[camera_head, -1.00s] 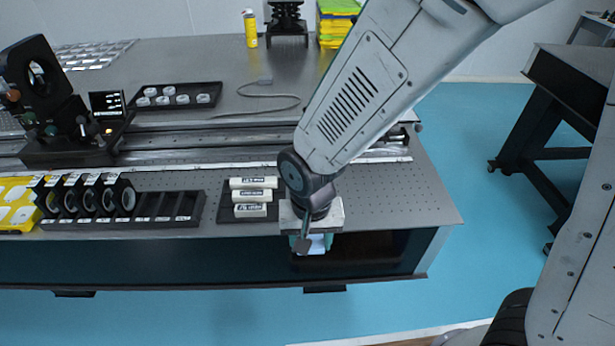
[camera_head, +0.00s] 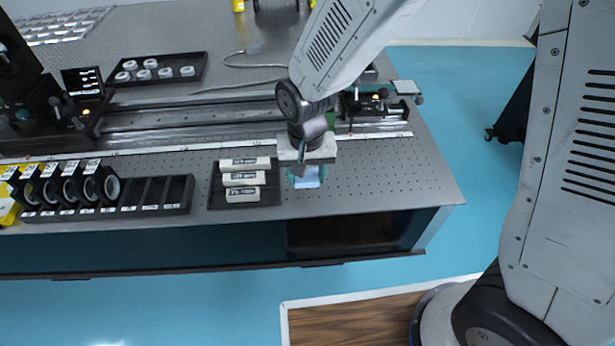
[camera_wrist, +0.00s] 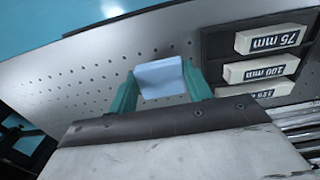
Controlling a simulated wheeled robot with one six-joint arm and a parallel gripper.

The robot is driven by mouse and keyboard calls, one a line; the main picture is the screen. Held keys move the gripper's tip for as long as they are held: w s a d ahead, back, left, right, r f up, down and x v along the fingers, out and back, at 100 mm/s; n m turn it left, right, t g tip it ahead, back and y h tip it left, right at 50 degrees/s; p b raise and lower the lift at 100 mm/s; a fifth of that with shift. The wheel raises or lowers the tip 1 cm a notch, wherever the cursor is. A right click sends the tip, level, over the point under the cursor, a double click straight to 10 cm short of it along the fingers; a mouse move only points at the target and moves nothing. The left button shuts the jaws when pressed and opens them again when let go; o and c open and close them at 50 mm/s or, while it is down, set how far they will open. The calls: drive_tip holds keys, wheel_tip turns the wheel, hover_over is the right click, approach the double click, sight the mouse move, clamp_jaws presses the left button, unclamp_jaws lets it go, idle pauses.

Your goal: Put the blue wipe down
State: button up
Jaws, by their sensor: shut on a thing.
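The blue wipe (camera_head: 307,178) is a small light-blue piece. It also shows in the wrist view (camera_wrist: 160,78), between the two green fingers. My gripper (camera_head: 305,177) is shut on it, over the front part of the perforated table top (camera_head: 385,180), just right of the black tray of white boxes. The fingers also show in the wrist view (camera_wrist: 158,88). I cannot tell whether the wipe touches the table top.
White labelled boxes (camera_head: 244,179) lie in a black tray (camera_head: 216,190) close on the left. A black rack (camera_head: 180,195) with round optics stands farther left. A rail (camera_head: 220,133) runs behind. The perforated top to the right of my gripper is clear.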

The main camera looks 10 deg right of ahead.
sight(308, 171)
drive_tip(key=shift+w+d, duration=0.1)
drive_tip(key=shift+w, duration=0.4)
drive_tip(key=f, duration=0.3)
drive_tip(key=shift+w+d+f, duration=0.1)
drive_tip(key=shift+w+f, duration=0.05)
drive_tip(key=shift+w, duration=0.2)
drive_tip(key=shift+f, duration=0.2)
drive_tip(key=shift+f, duration=0.25)
drive_tip(key=o, duration=1)
drive_tip(key=shift+s, duration=0.1)
drive_tip(key=shift+d+f, duration=0.1)
drive_tip(key=shift+d, duration=0.05)
